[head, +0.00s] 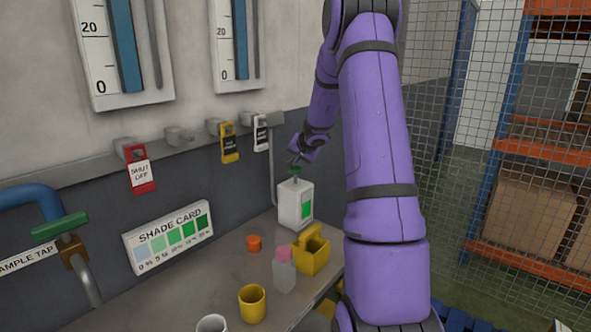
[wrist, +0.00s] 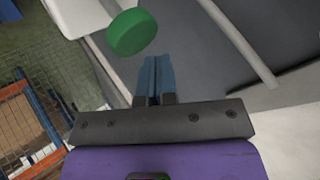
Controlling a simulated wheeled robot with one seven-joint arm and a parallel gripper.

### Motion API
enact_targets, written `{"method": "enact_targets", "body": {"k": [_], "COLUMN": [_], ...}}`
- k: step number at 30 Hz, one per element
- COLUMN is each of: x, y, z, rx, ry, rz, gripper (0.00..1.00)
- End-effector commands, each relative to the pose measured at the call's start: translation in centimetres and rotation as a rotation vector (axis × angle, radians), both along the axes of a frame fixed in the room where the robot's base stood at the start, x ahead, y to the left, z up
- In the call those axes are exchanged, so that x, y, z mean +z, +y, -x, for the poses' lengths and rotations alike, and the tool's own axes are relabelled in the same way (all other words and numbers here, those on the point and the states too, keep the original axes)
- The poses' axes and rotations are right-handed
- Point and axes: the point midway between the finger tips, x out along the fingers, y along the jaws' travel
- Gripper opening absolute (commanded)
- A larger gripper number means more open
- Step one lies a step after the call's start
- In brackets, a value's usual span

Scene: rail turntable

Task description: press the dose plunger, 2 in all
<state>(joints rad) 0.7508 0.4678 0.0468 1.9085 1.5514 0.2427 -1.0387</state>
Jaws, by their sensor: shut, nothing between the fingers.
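The dose plunger is a round green knob (head: 296,169) on top of a white dispenser box (head: 290,205) with a green label, at the back of the bench in the head view. In the wrist view the green knob (wrist: 132,32) is large, just beyond and left of the fingertips. My gripper (wrist: 155,62) is shut and empty, its blue fingers together. In the head view my gripper (head: 297,157) is just above the knob. I cannot tell whether the fingertips touch it; in the wrist view they look apart.
A yellow holder (head: 312,257), a pink-capped bottle (head: 284,270), an orange cap (head: 254,243), a yellow cup (head: 252,303) and a white cup (head: 212,324) stand on the bench. A shade card (head: 168,238) and hanging tags are on the wall. A sample tap (head: 62,226) is at left.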

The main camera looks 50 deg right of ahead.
Motion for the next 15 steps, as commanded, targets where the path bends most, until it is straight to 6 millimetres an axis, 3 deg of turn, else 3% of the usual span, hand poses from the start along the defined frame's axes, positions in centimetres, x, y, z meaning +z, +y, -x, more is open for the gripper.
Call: {"method": "enact_targets", "body": {"k": [8, 15], "x": [0.1, 1.8], "y": [0.0, 0.0], "z": [0.0, -0.1], "rx": [-0.001, 0.003], "ry": [0.000, -0.003], "rz": [0.001, 0.003], "gripper": [0.00, 0.00]}}
